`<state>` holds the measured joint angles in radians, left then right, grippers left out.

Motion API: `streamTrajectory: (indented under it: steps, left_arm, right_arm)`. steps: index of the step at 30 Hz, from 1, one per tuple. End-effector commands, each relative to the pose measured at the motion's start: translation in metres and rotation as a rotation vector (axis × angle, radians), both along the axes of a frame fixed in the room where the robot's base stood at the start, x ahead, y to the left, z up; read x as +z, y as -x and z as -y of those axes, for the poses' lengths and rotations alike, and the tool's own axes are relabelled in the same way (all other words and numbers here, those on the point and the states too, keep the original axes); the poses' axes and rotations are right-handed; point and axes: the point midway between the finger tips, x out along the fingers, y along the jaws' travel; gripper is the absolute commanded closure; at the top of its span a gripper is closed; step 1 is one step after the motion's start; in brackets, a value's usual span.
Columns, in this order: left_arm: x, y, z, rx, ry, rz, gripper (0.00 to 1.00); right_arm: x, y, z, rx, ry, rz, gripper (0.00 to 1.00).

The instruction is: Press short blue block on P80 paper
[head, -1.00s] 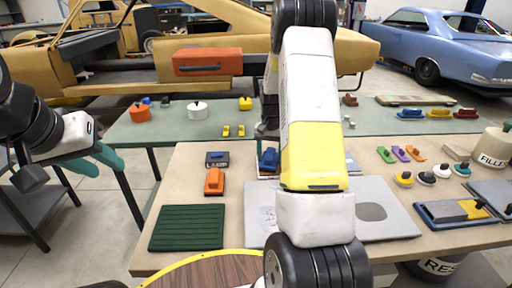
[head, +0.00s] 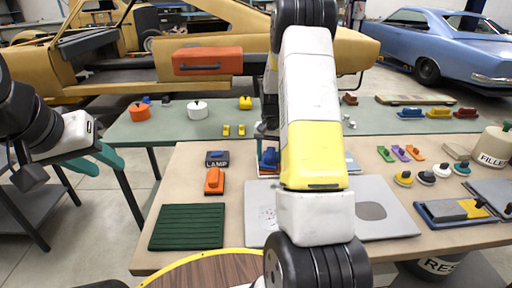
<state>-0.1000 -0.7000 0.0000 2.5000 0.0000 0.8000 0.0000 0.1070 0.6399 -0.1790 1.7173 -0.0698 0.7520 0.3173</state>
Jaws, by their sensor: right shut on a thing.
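A blue block (head: 268,157) is at the middle of the near table, just left of my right forearm. My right gripper (head: 266,138) is above it, mostly hidden behind my arm, and appears shut on the block. A thin sheet edge shows under the block; its label cannot be read and most of it is hidden. Whether the block touches the sheet cannot be told. My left gripper (head: 98,160), with teal fingers, hangs at the left, away from the near table; its fingers look apart and empty.
A dark block marked LAMP (head: 217,159), an orange block (head: 214,181) and a ribbed green mat (head: 187,227) lie on the left. A grey plate (head: 388,213) lies under my forearm. Several small coloured blocks, a tray (head: 430,216) and a FILLER tub (head: 494,147) stand right.

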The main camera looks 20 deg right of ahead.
Motion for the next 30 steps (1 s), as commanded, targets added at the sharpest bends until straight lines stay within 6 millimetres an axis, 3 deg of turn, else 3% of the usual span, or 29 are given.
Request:
streamTrajectory:
  steps: [5, 30]
  left_arm:
    - [0.000, 0.000, 0.000, 0.000, 0.000, 0.000, 0.64]
    - [0.000, 0.000, 0.000, 0.000, 0.000, 0.000, 0.64]
  right_arm:
    - [0.003, 0.001, 0.000, 0.000, -0.001, -0.003, 0.75]
    - [0.068, 0.000, 0.000, 0.000, 0.000, 0.000, 0.75]
